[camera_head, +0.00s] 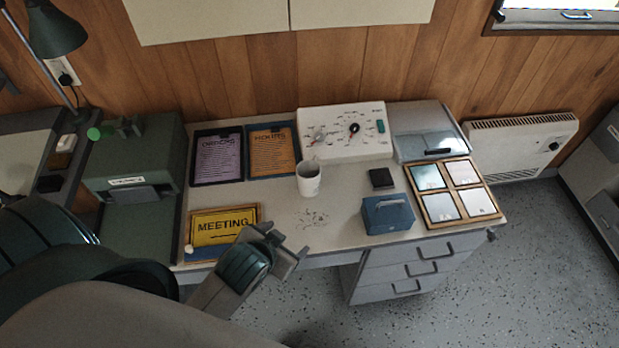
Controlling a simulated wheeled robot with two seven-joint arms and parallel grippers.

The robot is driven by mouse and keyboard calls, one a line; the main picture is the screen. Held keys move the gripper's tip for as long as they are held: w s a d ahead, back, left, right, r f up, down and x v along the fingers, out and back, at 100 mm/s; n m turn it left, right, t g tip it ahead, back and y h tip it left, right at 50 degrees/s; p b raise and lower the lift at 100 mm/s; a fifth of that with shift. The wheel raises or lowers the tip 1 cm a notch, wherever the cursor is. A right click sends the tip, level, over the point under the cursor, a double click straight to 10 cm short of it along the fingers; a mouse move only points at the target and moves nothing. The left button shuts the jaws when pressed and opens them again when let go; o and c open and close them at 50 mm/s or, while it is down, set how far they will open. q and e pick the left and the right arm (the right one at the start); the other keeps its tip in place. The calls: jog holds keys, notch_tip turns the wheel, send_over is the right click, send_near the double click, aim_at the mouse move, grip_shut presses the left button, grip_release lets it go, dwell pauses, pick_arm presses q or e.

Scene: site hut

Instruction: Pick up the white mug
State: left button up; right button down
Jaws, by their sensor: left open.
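The white mug (309,180) stands upright on the light desk top (285,206), near its middle and just in front of a white control panel box. A thin item seems to show at its rim, too small to make out. My left gripper (291,246) is at the front edge of the desk, below and left of the mug, and apart from it. It is open, with nothing seen between its fingers. My right gripper is not in view.
A yellow MEETING sign (222,226) lies left of my gripper. A blue box (387,214) and a small black block (381,178) are right of the mug.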

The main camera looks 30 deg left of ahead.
pick_arm(q)
jog(key=w+d+r+m+t+h, duration=0.1)
jog(key=w+d+r+m+t, duration=0.15)
jog(key=w+r+t, duration=0.5)
jog(key=w+d+r+m+t+h, duration=0.2)
jog(key=w+d+r+t, duration=0.15)
jog(key=w+r, duration=0.85)
jog(key=d+r+m+h, duration=1)
jog(key=r+h, duration=0.1)
jog(key=r, duration=0.1)
jog(key=s+d+m+g+h, duration=0.4)
jog(key=d+m+g+h, duration=0.4)
jog(key=m+g, duration=0.4)
jog(key=a+f+m+g+y, duration=0.2)
jog(key=f+m+g+y, duration=0.25)
jog(key=f, duration=0.25)
jog(key=a+f+m+g+y, duration=0.3)
jog(key=f+m+y, duration=0.1)
jog(key=f+y, duration=0.2)
jog(key=w+a+n+y, duration=0.1)
jog(key=w+a+y, duration=0.1)
jog(key=a, duration=0.5)
jog(key=w+a+f+n+y, duration=0.1)
jog(key=w+a+y, duration=0.1)
jog(key=a+y, duration=0.3)
jog(key=w+a+y, duration=0.3)
jog(key=a+y, duration=0.1)
jog(key=a, duration=0.7)
jog(key=shift+f+n+t, duration=0.35)
jog(key=shift+n, duration=0.05)
